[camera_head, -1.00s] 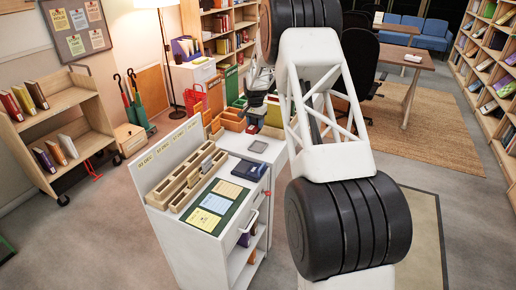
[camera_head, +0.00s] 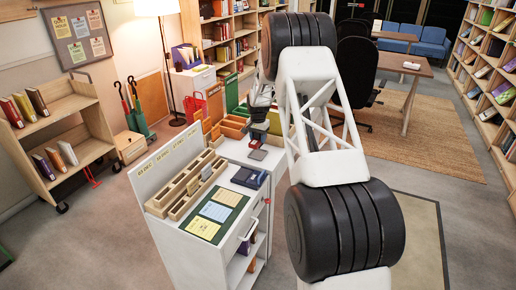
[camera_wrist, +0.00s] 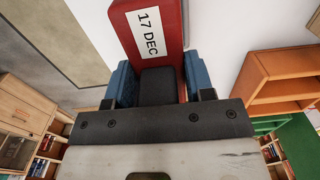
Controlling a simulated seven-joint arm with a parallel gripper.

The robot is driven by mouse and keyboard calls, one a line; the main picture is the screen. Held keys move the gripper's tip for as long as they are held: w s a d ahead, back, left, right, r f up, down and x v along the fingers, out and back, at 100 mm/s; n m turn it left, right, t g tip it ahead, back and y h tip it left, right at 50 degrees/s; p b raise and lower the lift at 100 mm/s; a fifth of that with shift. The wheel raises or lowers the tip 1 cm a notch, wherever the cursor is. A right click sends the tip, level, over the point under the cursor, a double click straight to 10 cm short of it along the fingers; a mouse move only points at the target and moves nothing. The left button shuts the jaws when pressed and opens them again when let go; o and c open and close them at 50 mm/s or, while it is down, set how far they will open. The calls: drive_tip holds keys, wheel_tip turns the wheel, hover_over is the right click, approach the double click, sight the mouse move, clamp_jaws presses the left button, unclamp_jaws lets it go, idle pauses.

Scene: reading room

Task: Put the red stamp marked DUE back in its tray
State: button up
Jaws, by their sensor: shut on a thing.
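In the wrist view my gripper (camera_wrist: 158,85) is shut on a red block-shaped stamp (camera_wrist: 181,25) with a white label reading 17 DEC. The blue finger pads stand on both sides of its lower part. The word DUE is not visible on the side I see. In the head view my gripper (camera_head: 261,112) is above the far end of the white counter, close to the orange wooden trays (camera_head: 232,127). The stamp is too small and covered to make out clearly there. An orange tray with compartments (camera_wrist: 280,75) shows at the right in the wrist view.
The white counter (camera_head: 228,150) carries slotted card trays (camera_head: 185,185), a green board with cards (camera_head: 215,212), a dark blue book (camera_head: 249,178) and a small dark pad (camera_head: 258,154). A wooden book cart (camera_head: 75,135) stands at the left. Green panels (camera_wrist: 297,140) lie beyond the trays.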

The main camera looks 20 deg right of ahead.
drive_tip(key=shift+f, duration=0.8)
drive_tip(key=shift+f, duration=1.85)
drive_tip(key=shift+f, duration=0.15)
drive_tip(key=o, duration=0.8)
wheel_tip(320, 180, up, 12)
drive_tip(key=shift+r, duration=0.15)
